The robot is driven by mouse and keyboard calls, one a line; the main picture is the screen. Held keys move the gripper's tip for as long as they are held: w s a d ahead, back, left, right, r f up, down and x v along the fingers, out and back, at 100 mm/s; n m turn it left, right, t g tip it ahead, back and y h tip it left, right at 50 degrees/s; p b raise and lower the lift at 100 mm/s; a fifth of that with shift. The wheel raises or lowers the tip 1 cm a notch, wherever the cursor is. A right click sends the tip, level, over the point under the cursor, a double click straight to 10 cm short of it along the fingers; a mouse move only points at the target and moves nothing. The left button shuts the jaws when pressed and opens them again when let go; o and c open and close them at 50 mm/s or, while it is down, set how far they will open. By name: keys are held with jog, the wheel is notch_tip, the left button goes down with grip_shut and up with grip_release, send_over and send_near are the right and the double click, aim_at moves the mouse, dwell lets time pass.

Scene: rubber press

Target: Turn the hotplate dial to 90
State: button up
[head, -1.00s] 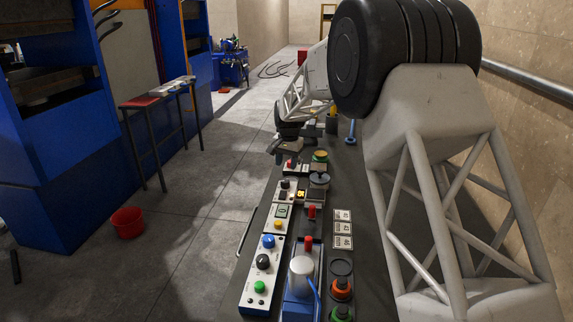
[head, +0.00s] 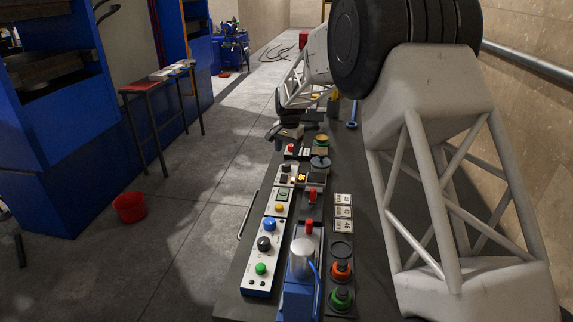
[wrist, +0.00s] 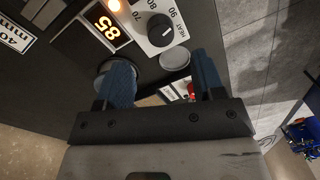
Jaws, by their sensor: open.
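The hotplate dial (wrist: 161,30) is a black round knob on a white panel marked HEAT, with 70, 80 and 90 around it, in the wrist view. The hotplate display (wrist: 103,27) beside it glows orange and reads 85. In the head view the hotplate (head: 315,178) stands mid-bench, its small dark dial (head: 286,168) at its left. My gripper (wrist: 160,63) is open, its two blue fingers apart and empty, below the dial in the wrist picture and not touching it. In the head view my gripper (head: 284,136) is beyond the hotplate; its fingertips are unclear there.
A round silver disc (wrist: 175,58) lies close to the fingers. Nearer on the bench are a button panel (head: 262,256), a blue press with a silver cylinder (head: 302,258), and red and green buttons (head: 341,270).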

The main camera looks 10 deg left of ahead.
aim_at(286, 165)
jog(key=shift+w+a+f, duration=0.1)
jog(key=shift+f, duration=1.55)
jog(key=shift+a+f, duration=0.1)
jog(key=shift+f, duration=1.55)
jog(key=shift+c, duration=0.3)
jog(key=c, duration=0.9)
jog(key=shift+o, duration=0.2)
jog(key=shift+n, duration=0.6)
jog(key=o, duration=0.9)
jog(key=shift+r, duration=0.1)
jog(key=shift+d+r, duration=0.15)
jog(key=shift+r, duration=1.75)
jog(key=shift+d+r, duration=0.1)
jog(key=shift+r, duration=1.8)
